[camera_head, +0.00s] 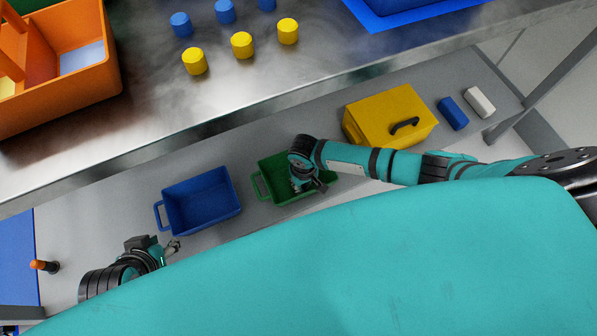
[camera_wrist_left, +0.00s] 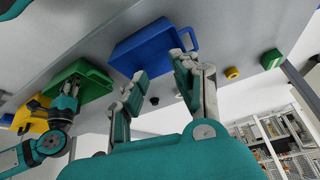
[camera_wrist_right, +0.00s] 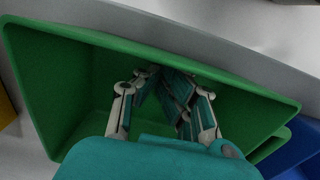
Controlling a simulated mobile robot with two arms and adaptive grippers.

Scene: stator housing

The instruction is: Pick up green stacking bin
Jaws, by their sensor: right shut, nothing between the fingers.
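The green stacking bin (camera_head: 269,172) stands on the lower grey shelf, open side up, between the blue bin and the yellow box. My right gripper (camera_head: 300,187) is over the bin and partly hides its right part. In the right wrist view, the green bin (camera_wrist_right: 75,85) surrounds the right gripper's fingers (camera_wrist_right: 163,74), which are shut and empty and point into it. Whether they touch the bin is unclear. My left gripper (camera_head: 174,247) is below the blue bin in the head view. In the left wrist view, its fingers (camera_wrist_left: 158,66) are apart and empty.
A blue bin (camera_head: 203,203) stands left of the green one, and a yellow box (camera_head: 385,112) with a black handle stands right. The metal table (camera_head: 300,85) overhangs behind, holding an orange bin (camera_head: 85,92) and blue and yellow cylinders (camera_head: 242,45). An orange-tipped object (camera_head: 40,266) is at left.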

